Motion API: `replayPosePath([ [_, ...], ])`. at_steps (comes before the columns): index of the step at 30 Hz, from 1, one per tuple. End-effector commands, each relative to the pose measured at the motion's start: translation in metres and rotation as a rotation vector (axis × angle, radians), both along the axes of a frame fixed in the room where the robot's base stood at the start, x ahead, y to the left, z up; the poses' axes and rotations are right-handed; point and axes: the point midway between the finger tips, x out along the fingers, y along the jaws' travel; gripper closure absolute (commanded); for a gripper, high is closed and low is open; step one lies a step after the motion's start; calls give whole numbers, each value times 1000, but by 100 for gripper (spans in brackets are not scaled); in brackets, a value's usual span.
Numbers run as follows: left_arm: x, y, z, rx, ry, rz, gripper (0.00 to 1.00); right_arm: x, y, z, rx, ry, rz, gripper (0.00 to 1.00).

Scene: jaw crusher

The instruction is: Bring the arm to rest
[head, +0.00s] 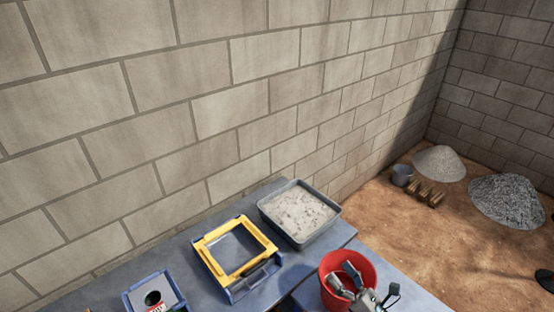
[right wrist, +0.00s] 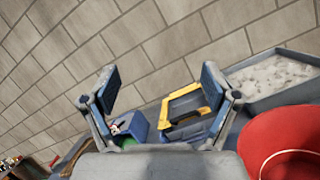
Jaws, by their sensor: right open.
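My right gripper (head: 344,278) shows at the bottom right of the head view, in front of the red bucket (head: 366,262) and overlapping its opening. I cannot tell whether it touches the bucket. In the right wrist view its two blue-padded fingers (right wrist: 158,78) are spread wide with nothing between the pads. The red bucket also shows at the right edge of that view (right wrist: 285,140), beside the gripper. My left gripper is not in view.
A blue unit with a yellow frame (head: 211,240), a smaller blue box (head: 137,300) and a grey tray of pale stones (head: 331,227) stand on the grey table (head: 190,265) by the block wall (head: 150,140). Gravel piles (head: 508,200) and a grey bucket (head: 402,176) are on the floor.

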Motion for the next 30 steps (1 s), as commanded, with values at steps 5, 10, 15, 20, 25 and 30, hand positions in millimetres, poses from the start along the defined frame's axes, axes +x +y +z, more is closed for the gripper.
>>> replayPosePath([
  [5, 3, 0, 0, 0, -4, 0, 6, 3, -69, -45, 795, 474, -326, 13],
  [10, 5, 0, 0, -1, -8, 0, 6, -47, -98, -145, 1456, 902, -669, 13],
  [15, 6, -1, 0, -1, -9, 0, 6, -113, -84, -211, 1830, 1175, -964, 13],
  [20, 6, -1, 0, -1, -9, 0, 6, -168, -61, -241, 2031, 1343, -1200, 13],
  [25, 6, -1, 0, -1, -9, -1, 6, -223, -36, -257, 2161, 1482, -1447, 13],
  [30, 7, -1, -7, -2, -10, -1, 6, -213, -34, -320, 2149, 1491, -1490, 13],
])
